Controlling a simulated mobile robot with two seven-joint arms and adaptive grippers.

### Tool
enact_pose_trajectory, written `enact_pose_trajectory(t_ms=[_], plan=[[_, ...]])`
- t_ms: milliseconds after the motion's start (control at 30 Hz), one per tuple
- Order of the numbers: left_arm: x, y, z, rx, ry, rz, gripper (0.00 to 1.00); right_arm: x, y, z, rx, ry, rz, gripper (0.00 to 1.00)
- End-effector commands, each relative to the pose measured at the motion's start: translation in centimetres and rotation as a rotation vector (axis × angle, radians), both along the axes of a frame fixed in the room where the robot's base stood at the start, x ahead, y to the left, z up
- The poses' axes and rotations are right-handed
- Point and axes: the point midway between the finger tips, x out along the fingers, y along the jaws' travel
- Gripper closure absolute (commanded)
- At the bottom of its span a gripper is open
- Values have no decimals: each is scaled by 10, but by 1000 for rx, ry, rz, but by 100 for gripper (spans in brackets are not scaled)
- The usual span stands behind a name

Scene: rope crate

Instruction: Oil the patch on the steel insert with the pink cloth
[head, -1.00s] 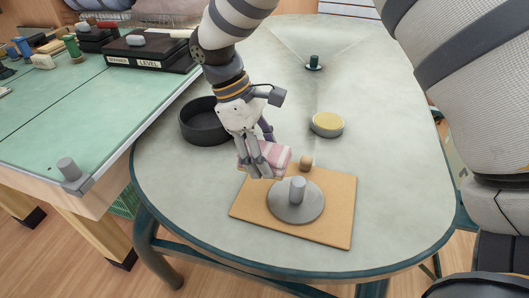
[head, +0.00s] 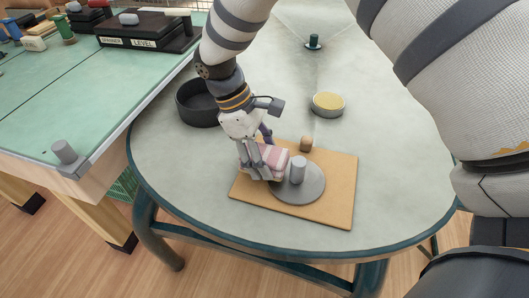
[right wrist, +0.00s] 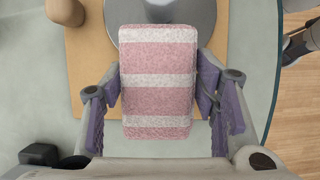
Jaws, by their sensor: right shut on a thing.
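My right gripper (head: 257,174) is shut on the pink cloth (head: 270,158), a folded pad with pink and white stripes. In the right wrist view the cloth (right wrist: 159,82) sits between the two fingers (right wrist: 160,108). The steel insert (head: 300,188) is a round grey disc with an upright peg (head: 298,169), on a tan board (head: 336,205). The cloth is at the disc's left side and hides part of its edge; I cannot tell whether they touch. No distinct patch shows on the visible steel.
A small wooden knob (head: 306,144) stands on the board behind the disc. A round tin with a yellow top (head: 328,104) and a dark round dish (head: 190,105) stand farther back. The table's right side is clear.

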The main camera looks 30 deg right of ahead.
Motion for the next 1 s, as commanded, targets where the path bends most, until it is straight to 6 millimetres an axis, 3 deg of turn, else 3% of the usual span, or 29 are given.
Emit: enact_pose_trajectory(t_ms=[1000], plan=[[-3, 0, -3, 0, 10, 0, 60, 1, -1, -14, 0, 0, -1, 68]])
